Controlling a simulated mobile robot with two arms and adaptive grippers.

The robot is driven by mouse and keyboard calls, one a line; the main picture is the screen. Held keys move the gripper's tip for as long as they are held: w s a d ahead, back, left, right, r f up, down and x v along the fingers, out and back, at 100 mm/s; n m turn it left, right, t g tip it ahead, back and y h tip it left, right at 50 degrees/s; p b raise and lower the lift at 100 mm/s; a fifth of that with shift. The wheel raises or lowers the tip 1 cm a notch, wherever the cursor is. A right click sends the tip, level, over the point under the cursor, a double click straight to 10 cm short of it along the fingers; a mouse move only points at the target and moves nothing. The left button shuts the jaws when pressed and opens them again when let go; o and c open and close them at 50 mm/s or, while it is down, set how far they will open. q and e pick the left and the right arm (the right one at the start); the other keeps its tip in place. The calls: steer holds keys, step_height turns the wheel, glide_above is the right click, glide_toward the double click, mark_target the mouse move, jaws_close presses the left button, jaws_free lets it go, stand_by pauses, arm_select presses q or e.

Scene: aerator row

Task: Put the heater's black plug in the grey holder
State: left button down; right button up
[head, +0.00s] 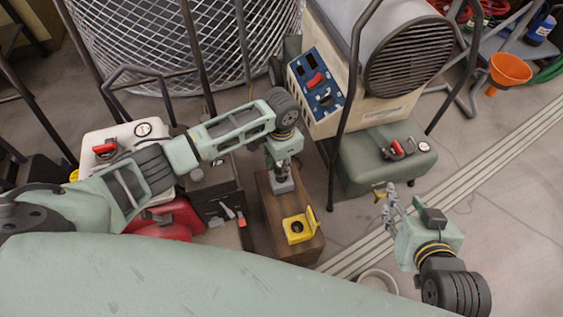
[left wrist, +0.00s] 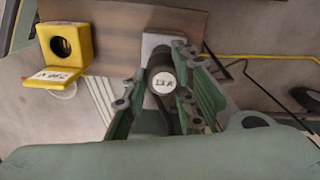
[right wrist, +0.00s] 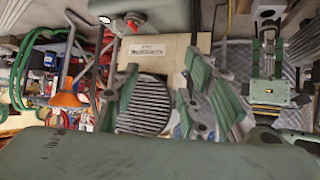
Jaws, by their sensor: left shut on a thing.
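My left gripper (head: 281,166) points down at the grey holder (head: 283,184) on the wooden board. In the left wrist view it (left wrist: 160,95) is shut on the black plug (left wrist: 160,60), whose round end has a white label. The grey holder (left wrist: 155,40) shows right behind the plug there. I cannot tell whether the plug is inside it or just above it. The gripper hides the plug in the head view. The heater (head: 350,65), beige with a blue panel, stands behind. My right gripper (head: 388,202) is open and empty, away from the board.
A dark box (head: 214,195) and red canister (head: 165,222) stand left. A green tank (head: 365,170) lies right, below the heater. Dark upright bars stand around the heater.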

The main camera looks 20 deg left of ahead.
arm_select(q)
steer(key=shift+p, duration=0.3)
arm_select(e)
steer(key=shift+s+d+f+g, duration=0.25)
steer(key=shift+s+f+g, duration=0.25)
steer(key=shift+s, duration=0.2)
steer(key=shift+s+d+f+g, duration=0.2)
steer(key=shift+s+f+g, duration=0.2)
steer(key=shift+s+f, duration=0.25)
steer(key=shift+s+d, duration=0.1)
steer(key=shift+s+d+f+g+h, duration=0.2)
steer(key=shift+s+f+g+h, duration=0.15)
steer(key=shift+s+g, duration=0.1)
arm_select(q)
steer(key=shift+p, duration=0.3)
arm_select(e)
steer(key=shift+s+d+f+g, duration=0.25)
steer(key=shift+s+f, duration=0.25)
steer(key=shift+s, duration=0.3)
steer(key=shift+s, duration=0.1)
steer(key=shift+s+d+f+g+h, duration=0.2)
steer(key=shift+s+g, duration=0.1)
steer(key=shift+s, duration=0.1)
steer(key=shift+s+d+f+g+h, duration=0.1)
steer(key=shift+s+f+g, duration=0.1)
steer(key=shift+s+g, duration=0.15)
steer(key=shift+s, duration=0.1)
